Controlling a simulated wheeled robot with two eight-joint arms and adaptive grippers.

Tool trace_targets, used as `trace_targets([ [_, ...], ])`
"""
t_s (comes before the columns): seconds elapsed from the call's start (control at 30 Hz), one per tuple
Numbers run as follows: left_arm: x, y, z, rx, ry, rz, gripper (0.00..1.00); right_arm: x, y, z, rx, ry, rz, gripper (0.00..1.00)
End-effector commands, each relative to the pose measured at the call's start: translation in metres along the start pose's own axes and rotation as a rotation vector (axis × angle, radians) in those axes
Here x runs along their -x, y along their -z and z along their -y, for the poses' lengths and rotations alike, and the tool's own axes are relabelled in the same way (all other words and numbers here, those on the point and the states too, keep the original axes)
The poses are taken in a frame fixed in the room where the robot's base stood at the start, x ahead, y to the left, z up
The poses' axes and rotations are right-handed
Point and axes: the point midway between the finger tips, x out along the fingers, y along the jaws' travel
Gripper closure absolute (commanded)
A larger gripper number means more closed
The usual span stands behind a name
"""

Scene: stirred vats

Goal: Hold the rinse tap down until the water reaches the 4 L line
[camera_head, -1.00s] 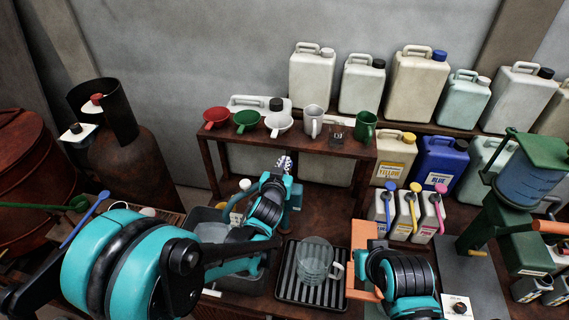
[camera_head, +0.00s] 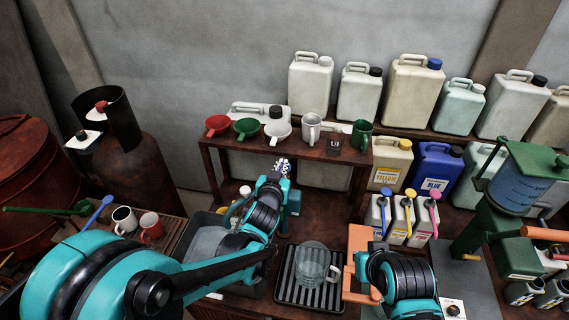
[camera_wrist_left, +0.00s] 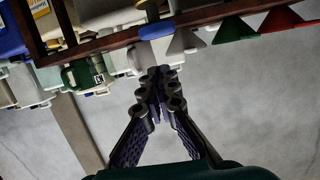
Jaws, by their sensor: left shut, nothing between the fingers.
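A clear jug (camera_head: 312,262) with a handle stands upright on a dark ribbed drip tray (camera_head: 283,290). Its volume lines and any water level are too small to make out. I cannot pick out the rinse tap for certain; my left arm covers part of the bench near the tray. My left gripper (camera_head: 283,165) is shut and empty, above the bench behind the jug and below the shelf edge. In the left wrist view its fingers (camera_wrist_left: 158,82) meet with nothing between them. My right arm shows right of the jug, but its fingers do not show.
A shelf (camera_head: 290,152) holds funnels and mugs behind my left gripper. A dark basin (camera_head: 181,242) lies left of the tray. Small bottles with coloured pumps (camera_head: 408,216) and a green stand with a blue tank (camera_head: 520,190) are at the right.

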Motion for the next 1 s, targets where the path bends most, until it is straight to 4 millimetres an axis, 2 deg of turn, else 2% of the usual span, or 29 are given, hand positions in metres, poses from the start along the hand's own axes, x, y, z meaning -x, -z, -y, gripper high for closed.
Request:
trace_targets([
  [0.1,0.028,0.0,0.0,-0.001,0.0,-0.001,1.0,0.003,0.002,0.0,0.0,0.0,0.0,1.0],
  [0.33,0.061,0.0,-0.001,0.0,-0.001,-0.001,1.0,0.007,0.005,0.0,0.0,0.0,0.0,1.0],
  [0.5,0.068,-0.001,0.0,0.0,0.0,-0.002,1.0,0.007,0.005,0.0,0.0,0.0,0.0,1.0],
  [1.0,0.068,-0.001,0.0,0.0,0.0,-0.002,1.0,0.007,0.005,0.0,0.0,0.0,0.0,1.0],
])
